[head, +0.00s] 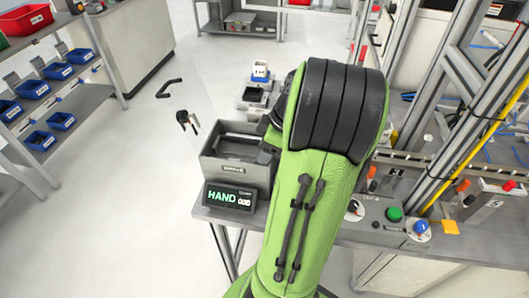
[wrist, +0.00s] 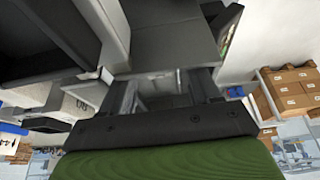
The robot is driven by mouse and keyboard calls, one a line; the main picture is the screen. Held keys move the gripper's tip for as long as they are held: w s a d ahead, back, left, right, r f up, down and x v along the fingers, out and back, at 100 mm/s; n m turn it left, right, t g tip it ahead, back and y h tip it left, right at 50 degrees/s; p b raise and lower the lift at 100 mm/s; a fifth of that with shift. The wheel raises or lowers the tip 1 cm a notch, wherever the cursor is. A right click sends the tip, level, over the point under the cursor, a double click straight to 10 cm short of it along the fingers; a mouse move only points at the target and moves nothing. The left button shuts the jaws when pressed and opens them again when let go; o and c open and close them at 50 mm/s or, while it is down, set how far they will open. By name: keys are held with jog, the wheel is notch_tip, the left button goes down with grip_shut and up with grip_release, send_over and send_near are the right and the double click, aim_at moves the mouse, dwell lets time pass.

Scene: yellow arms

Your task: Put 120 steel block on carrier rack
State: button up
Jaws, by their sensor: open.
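In the wrist view my gripper (wrist: 166,88) is open. Its two dark fingers stand apart, with a grey metal surface showing between and beyond them. I cannot tell whether they touch it, and nothing is visibly held. In the head view my green and black arm hides the gripper. No block can be surely read as the 120 steel block. A pale block with a dark mark (head: 494,203) sits on the right of the bench, its label too small to read. A long rail with slots and orange tabs (head: 412,163) may be the carrier rack; my arm hides its left part.
A grey bin (head: 210,166) stands left of my arm, behind a black "HAND" display (head: 230,197). A control box with a green button (head: 394,214) is on the bench's right. Shelves with blue bins (head: 36,89) stand far left. The floor between is mostly clear.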

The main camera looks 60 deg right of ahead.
jog(key=shift+c, duration=0.2)
grip_shut()
jog(key=shift+r+p, duration=3.45)
jog(key=shift+r, duration=0.4)
